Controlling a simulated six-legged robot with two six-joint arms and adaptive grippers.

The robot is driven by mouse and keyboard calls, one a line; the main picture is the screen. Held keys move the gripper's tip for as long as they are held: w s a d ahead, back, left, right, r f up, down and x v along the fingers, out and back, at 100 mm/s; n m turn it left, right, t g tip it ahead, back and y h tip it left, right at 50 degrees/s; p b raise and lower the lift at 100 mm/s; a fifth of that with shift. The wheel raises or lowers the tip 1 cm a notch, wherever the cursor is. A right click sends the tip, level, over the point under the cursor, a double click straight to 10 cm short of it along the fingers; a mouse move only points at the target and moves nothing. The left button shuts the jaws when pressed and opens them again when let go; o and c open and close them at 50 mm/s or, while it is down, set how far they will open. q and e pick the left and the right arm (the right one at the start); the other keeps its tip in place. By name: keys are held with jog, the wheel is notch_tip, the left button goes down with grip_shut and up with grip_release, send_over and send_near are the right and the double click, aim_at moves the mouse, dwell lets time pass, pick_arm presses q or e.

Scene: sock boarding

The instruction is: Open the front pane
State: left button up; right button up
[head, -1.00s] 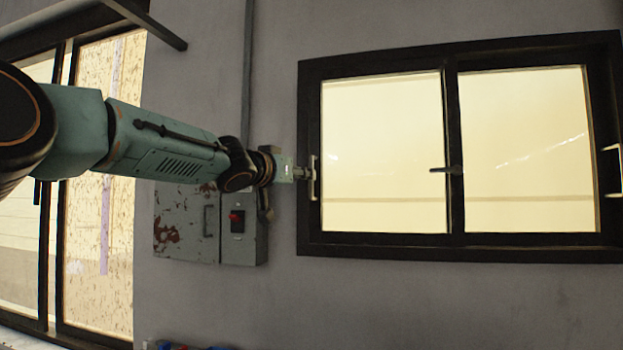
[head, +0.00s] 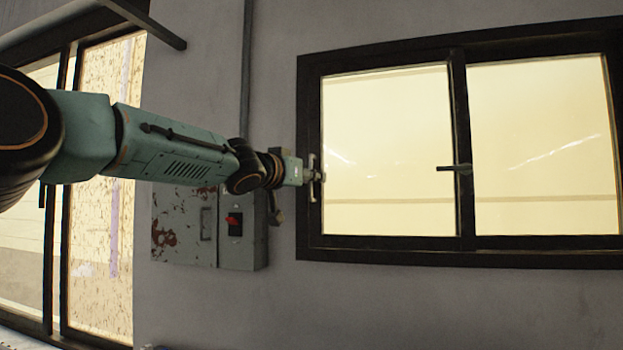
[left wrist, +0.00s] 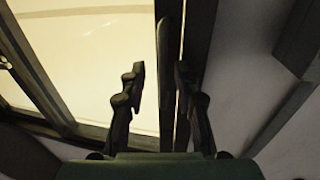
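The window has a dark frame (head: 400,250) and two pale glass panes: a left pane (head: 385,150) and a right pane (head: 540,150). I cannot tell which pane is in front. A vertical handle (head: 322,177) is at the left pane's left edge. My left gripper (head: 314,177) is at this handle. In the left wrist view the gripper (left wrist: 161,85) is open, with its fingers apart on both sides of the upright handle (left wrist: 170,75). Contact is not clear. A second handle (head: 455,168) sits at the middle divider. My right gripper is not in view.
A rusty grey electrical box (head: 184,228) and a switch box with a red switch (head: 236,232) are on the wall below my left arm. Another large window (head: 100,200) stands at far left. The grey wall (head: 400,305) below the window is bare.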

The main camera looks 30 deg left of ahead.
pick_arm(q)
jog(key=shift+w, duration=0.15)
jog(key=shift+s+a, duration=0.25)
jog(key=shift+s+r, duration=0.15)
jog(key=shift+s, duration=0.25)
jog(key=c, duration=0.3)
jog(key=shift+w+d, duration=0.2)
jog(key=c, duration=0.3)
jog(key=shift+w, duration=0.1)
grip_shut()
jog(key=shift+f, duration=0.2)
